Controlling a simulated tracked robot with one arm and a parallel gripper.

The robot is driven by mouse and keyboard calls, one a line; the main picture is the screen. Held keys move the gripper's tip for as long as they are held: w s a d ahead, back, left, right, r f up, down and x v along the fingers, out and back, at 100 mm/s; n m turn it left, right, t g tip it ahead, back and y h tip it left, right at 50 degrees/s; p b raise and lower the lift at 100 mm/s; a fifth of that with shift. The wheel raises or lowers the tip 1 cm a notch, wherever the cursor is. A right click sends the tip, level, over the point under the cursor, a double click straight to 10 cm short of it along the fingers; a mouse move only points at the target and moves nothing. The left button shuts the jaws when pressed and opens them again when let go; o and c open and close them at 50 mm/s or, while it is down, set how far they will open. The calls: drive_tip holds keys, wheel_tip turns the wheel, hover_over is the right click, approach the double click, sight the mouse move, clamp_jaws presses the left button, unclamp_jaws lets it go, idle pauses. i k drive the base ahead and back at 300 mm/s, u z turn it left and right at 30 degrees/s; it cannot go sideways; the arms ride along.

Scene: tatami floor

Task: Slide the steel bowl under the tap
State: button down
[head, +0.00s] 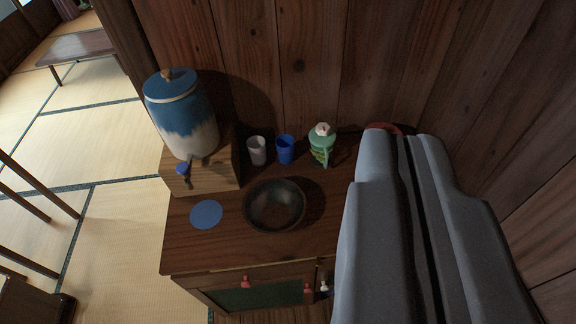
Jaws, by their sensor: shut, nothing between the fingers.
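The dark steel bowl (274,205) stands upright on the wooden cabinet top, right of a flat blue disc (206,214). A blue and cream dispenser (183,112) sits on a wooden block to the upper left. Its tap (183,169) has a blue handle and points toward the front, above and left of the disc. The bowl is apart from the disc and not under the tap. My gripper (404,134) fills the right of the view, shut and empty, to the right of the bowl. It hides the right part of the cabinet top.
A white cup (257,150), a blue cup (285,149) and a green figured vessel (321,145) stand behind the bowl near the wooden wall. The wooden block (222,166) bounds the space at left. Bare cabinet top (222,247) lies in front of the disc and bowl.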

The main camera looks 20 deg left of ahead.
sight(272, 206)
drive_tip(key=u, duration=0.45)
drive_tip(key=i, duration=0.95)
drive_tip(key=u, duration=0.65)
